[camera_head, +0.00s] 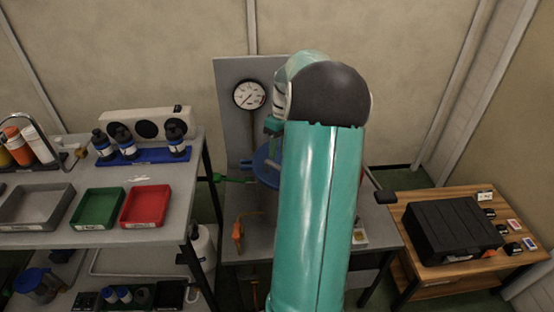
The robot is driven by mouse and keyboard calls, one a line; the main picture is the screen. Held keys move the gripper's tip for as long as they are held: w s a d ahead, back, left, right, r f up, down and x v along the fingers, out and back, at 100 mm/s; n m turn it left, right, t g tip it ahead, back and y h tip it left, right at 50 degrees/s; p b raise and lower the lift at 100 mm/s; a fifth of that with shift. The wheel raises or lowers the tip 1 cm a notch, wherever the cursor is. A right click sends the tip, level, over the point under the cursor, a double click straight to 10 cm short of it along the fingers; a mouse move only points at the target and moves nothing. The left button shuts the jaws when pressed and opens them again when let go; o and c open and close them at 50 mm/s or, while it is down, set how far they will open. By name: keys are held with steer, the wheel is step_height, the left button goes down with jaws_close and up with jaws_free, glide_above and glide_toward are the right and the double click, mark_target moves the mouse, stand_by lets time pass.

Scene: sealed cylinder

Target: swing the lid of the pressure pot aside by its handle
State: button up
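The pressure pot shows only in part, as a blue rounded piece (266,167) on the grey bench, just left of my teal arm. My arm covers most of the pot, and I cannot tell its lid from its body. A bar with a dark grip (386,196) sticks out to the right from behind my arm; whether it is the lid's handle is unclear. My gripper (272,127) shows only as a small teal part above the blue piece. Its fingertips are hidden, so its opening and any contact cannot be seen.
A pressure gauge (249,95) sits on the grey back panel. A green lever (230,180) and an orange valve handle (237,231) lie left of the pot. A left table holds trays (146,205) and bottles. A wooden table (410,215) with a black case (450,232) stands right.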

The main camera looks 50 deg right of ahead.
steer(key=shift+a+f, duration=0.25)
steer(key=shift+f, duration=0.85)
steer(key=shift+a+f, duration=0.2)
steer(key=shift+f, duration=0.9)
jaws_close()
